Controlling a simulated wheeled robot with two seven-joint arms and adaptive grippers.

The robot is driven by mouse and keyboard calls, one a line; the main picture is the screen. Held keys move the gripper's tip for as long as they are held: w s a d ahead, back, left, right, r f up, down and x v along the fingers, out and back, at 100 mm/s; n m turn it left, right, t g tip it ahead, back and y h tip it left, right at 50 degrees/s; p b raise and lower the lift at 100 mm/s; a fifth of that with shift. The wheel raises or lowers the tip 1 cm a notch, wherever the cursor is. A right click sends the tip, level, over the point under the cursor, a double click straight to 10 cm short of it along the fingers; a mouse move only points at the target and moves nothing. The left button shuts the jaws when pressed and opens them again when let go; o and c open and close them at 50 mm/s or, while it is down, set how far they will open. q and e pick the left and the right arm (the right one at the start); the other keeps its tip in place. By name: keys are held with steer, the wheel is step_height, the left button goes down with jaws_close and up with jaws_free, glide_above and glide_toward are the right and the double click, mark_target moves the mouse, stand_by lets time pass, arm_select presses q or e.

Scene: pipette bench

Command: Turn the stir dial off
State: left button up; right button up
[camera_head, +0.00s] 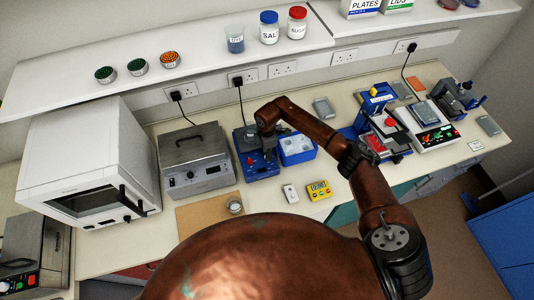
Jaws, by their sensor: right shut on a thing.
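The blue stirrer (250,169) stands on the bench left of centre, with its cord running up to a wall socket. My right arm reaches in from the right and bends down over it. My right gripper (268,152) is at the stirrer, pointing down and small in the view. It is shut on what seems to be the stir dial, which the gripper mostly hides, so its setting cannot be read. My left gripper is not in view.
A grey bath (197,178) stands close left of the stirrer, a blue tray (298,158) close right. In front lie a white remote-like device (290,193), a yellow timer (318,190) and a brown mat (200,222). A shelf (200,55) runs behind.

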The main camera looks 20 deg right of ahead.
jaws_close()
